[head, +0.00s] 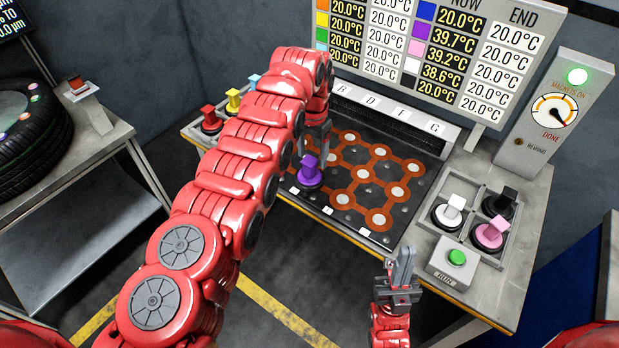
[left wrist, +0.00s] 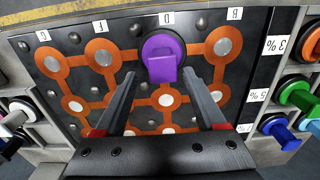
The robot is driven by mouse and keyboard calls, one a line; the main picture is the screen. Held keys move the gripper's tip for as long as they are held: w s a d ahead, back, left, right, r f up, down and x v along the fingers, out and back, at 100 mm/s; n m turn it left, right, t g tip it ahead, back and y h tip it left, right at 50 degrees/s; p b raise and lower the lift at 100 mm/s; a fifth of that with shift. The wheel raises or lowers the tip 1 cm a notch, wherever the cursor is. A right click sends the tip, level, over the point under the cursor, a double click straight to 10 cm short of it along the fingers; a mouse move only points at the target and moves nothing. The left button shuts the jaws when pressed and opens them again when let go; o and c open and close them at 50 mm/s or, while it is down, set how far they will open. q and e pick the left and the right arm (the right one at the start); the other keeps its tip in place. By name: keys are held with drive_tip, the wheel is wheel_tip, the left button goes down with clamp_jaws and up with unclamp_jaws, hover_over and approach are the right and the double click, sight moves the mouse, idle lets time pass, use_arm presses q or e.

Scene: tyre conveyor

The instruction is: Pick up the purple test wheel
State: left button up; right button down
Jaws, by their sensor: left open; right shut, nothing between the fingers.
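The purple test wheel (head: 307,177) stands upright on the dark board with orange tracks (head: 365,185), near its front left corner. It has a purple upright grip on a round base. My left gripper (head: 317,146) is open just above and behind it. In the left wrist view the purple wheel (left wrist: 160,52) lies just past the tips of the two open fingers (left wrist: 161,75), in line with the gap between them. The fingers do not look closed on it. My right gripper (head: 400,262) is shut and empty in front of the table.
White (head: 449,211), black (head: 500,203) and pink (head: 491,233) wheels sit in a tray at the right. A green RUN button (head: 456,257) is in front. Red (head: 210,119) and yellow (head: 233,102) wheels stand at the left. A temperature screen (head: 420,50) rises behind.

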sight(309, 161)
use_arm(q)
drive_tip(key=shift+s+a+f+p, duration=0.15)
drive_tip(key=shift+a+f+p, duration=0.1)
drive_tip(key=shift+f+p, duration=0.4)
wheel_tip(309, 161, down, 3)
drive_tip(key=shift+r, duration=0.1)
drive_tip(key=shift+a+f, duration=0.15)
drive_tip(key=shift+f, duration=0.35)
drive_tip(key=shift+r, duration=0.1)
clamp_jaws()
